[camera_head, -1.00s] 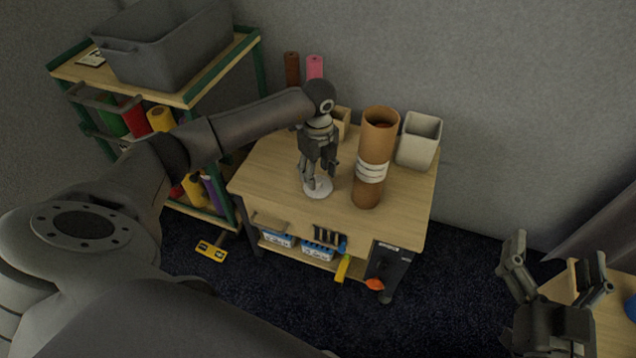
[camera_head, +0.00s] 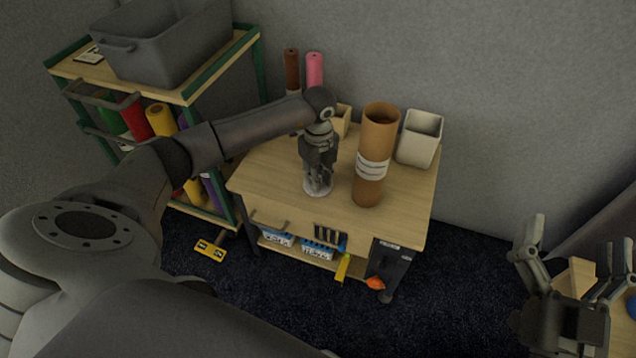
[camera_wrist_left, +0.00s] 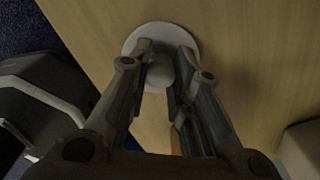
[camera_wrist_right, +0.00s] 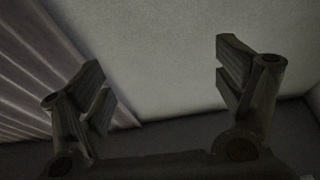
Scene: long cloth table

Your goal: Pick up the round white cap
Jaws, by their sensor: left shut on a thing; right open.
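The round white cap (camera_head: 311,190) lies on the wooden work table, left of the tall cardboard tube. In the left wrist view the cap (camera_wrist_left: 159,32) is a pale disc with a raised middle between my fingers. My left gripper (camera_head: 318,184) points down over it, and its fingertips (camera_wrist_left: 160,50) are shut on the cap's raised middle, covering part of it. The cap looks flat on the table. My right gripper (camera_head: 573,262) is open and empty at the far right, away from the table; in the right wrist view (camera_wrist_right: 165,75) nothing is between its fingers.
The cardboard tube (camera_head: 375,150) stands upright close right of the cap. A white bin (camera_head: 420,138) stands behind it, and a small wooden box (camera_head: 342,121) at the back. A shelf rack (camera_head: 185,92) with a grey crate (camera_head: 165,45) stands left. The table's front left is clear.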

